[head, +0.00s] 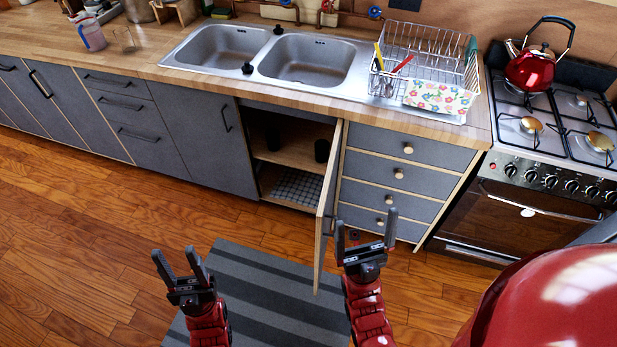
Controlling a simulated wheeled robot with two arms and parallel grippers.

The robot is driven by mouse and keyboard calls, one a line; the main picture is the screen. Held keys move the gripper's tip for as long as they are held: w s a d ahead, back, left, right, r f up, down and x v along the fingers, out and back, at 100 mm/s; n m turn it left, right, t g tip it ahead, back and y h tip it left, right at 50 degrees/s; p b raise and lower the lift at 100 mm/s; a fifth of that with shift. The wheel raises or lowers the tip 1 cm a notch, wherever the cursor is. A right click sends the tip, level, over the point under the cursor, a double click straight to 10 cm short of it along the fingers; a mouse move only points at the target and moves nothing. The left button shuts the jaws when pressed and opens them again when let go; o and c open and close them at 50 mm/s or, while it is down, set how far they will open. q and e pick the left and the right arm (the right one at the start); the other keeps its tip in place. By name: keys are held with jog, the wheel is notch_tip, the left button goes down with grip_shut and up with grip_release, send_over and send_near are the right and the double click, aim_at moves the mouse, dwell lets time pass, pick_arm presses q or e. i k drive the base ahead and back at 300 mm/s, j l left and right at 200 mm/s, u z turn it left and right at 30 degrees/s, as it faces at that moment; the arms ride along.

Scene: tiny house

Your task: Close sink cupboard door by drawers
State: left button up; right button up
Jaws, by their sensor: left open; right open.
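The sink cupboard door (328,205) beside the drawers (400,180) stands wide open, swung out from the cabinet and seen nearly edge-on. Its hinge side is next to the drawers. The open cupboard (287,150) shows a wooden shelf, dark items and a checked cloth at the bottom. My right gripper (367,232) is open and empty, just right of the door's outer part, on the drawer side; I cannot tell if it touches the door. My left gripper (178,262) is open and empty, above the floor left of the door, well apart from it.
A grey striped mat (270,290) lies on the wooden floor under the grippers. A closed cupboard door (195,135) is left of the opening. The stove (530,190) with a red kettle (531,70) stands at the right. A dish rack (425,70) is on the counter.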

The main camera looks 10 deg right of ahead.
aim_at(325, 215)
jog(key=k+l, duration=0.1)
jog(key=l, duration=0.65)
jog(key=k+l, duration=0.15)
jog(key=l, duration=0.25)
jog(key=k+l+z, duration=0.1)
jog(key=k+z, duration=0.2)
